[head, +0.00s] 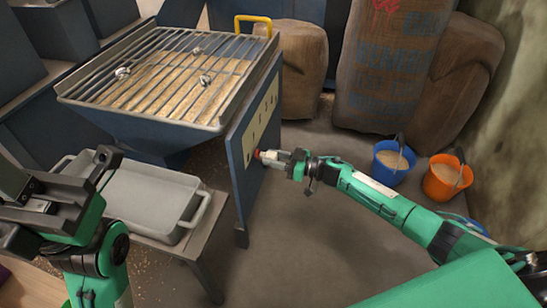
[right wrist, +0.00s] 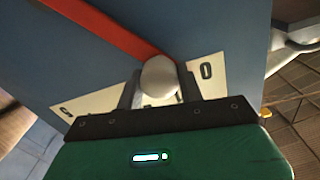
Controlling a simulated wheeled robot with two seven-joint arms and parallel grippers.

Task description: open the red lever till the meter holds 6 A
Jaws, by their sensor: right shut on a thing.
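The red lever (right wrist: 118,32) runs across the blue hopper side in the right wrist view. Its rounded pale grey knob (right wrist: 158,78) sits between the fingers of my right gripper (right wrist: 160,92), which is shut on it. In the head view my right gripper (head: 275,157) is at the hopper's side panel, with a small bit of red at its tips. A cream scale plate (right wrist: 208,70) with dark letters lies behind the knob, partly hidden by the fingers. My left gripper (head: 45,205) is at the lower left, away from the lever; its jaws do not show clearly. I cannot make out a meter.
The blue hopper (head: 150,132) holds grain under a grate (head: 130,60) with several small pale lumps. A grey tray (head: 135,190) stands on a bench below. Blue (head: 388,178) and orange (head: 440,185) buckets and sacks (head: 385,60) stand behind. The middle floor is clear.

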